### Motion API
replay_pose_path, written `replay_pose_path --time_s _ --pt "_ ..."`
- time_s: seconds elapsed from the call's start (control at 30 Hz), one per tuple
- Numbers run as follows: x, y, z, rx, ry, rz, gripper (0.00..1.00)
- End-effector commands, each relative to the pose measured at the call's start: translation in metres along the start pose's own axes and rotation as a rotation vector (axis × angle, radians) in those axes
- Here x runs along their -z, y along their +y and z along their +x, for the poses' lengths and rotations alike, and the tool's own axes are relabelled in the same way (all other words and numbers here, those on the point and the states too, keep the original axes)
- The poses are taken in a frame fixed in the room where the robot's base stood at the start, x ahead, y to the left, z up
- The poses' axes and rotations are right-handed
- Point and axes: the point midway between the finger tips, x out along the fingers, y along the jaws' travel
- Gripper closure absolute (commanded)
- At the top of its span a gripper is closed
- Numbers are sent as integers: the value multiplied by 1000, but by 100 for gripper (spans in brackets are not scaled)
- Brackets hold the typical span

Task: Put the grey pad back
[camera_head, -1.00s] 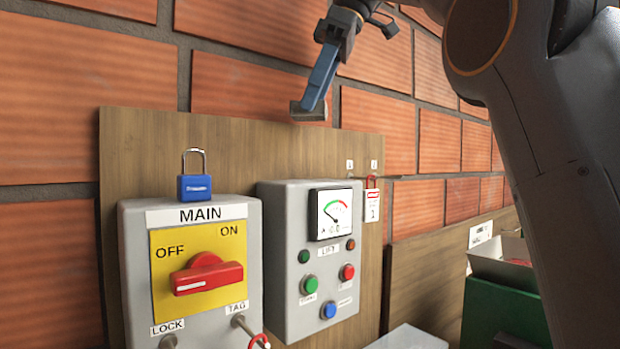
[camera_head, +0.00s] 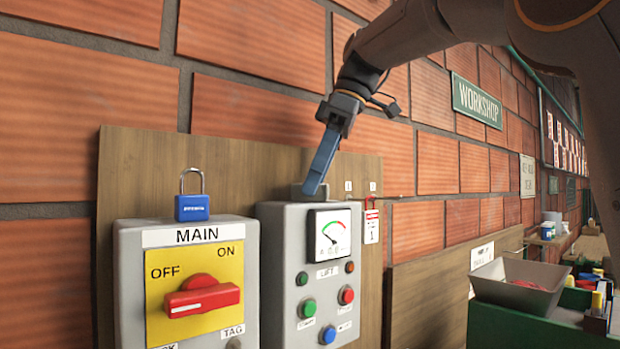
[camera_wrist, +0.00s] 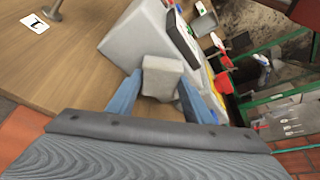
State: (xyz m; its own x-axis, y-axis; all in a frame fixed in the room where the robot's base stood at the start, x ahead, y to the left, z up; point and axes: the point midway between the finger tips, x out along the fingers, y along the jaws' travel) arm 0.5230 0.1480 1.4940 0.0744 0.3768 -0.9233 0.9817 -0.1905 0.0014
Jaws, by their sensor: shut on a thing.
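My gripper (camera_head: 316,186) is shut on the grey pad (camera_head: 302,191), at the top edge of the grey LIFT box (camera_head: 283,240). In the wrist view the pad (camera_wrist: 161,77) is a small block between the two blue fingers of my gripper (camera_wrist: 163,84). The box (camera_wrist: 134,38) lies right beyond it there. I cannot tell whether the pad touches the box top. The pad is partly hidden by the finger in the head view.
The MAIN box (camera_head: 187,266) with its red switch (camera_head: 202,297) stands to the left, a blue padlock (camera_head: 192,207) upright on top. The wooden board (camera_head: 150,160) is close behind. A grey tray (camera_head: 518,284) stands farther right.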

Motion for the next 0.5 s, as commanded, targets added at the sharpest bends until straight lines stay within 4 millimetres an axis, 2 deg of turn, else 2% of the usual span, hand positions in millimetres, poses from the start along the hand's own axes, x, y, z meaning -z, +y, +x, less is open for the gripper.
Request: replay_pose_path --time_s 0.33,0.37,0.43,0.5 --pt "-2 0 4 1 0 0 72" --pt "-2 0 4 1 0 0 49" --pt "-1 0 3 0 0 0 37" --pt "-1 0 3 0 0 0 35"
